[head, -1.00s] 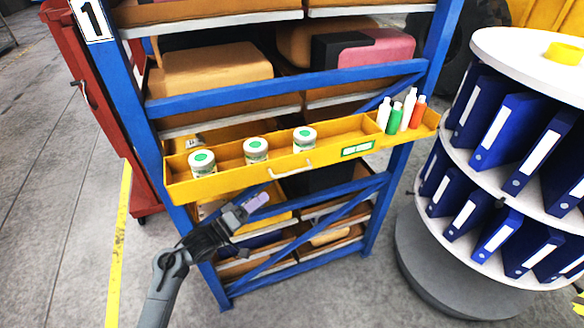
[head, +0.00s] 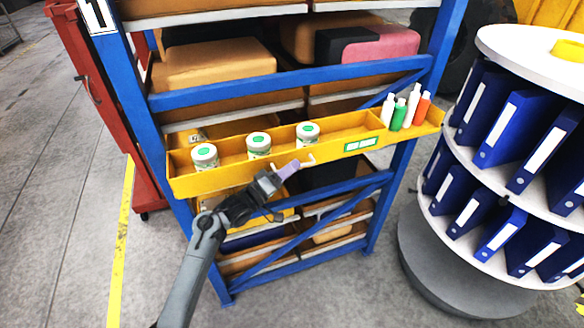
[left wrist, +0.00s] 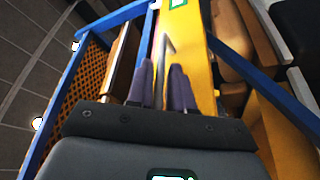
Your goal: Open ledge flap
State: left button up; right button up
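The yellow ledge (head: 222,182) runs across the front of the blue rack, with a small pale handle (head: 308,162) on its front face. Its front wall, the flap, stands upright. My left gripper (head: 291,168) is at the handle's left end in the head view. In the left wrist view, the two purple fingers of the left gripper (left wrist: 163,72) are apart, with the handle (left wrist: 165,45) showing ahead of and between them. Whether they touch it I cannot tell. My right gripper is in neither view.
A white round stand with blue binders (head: 510,130) is to the right. Bare floor (head: 60,230) lies to the left.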

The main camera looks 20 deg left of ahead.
pick_arm(q)
jog(key=shift+w+d+r, duration=0.1)
jog(key=shift+w+d, duration=0.1)
jog(key=shift+w, duration=0.1)
grip_shut()
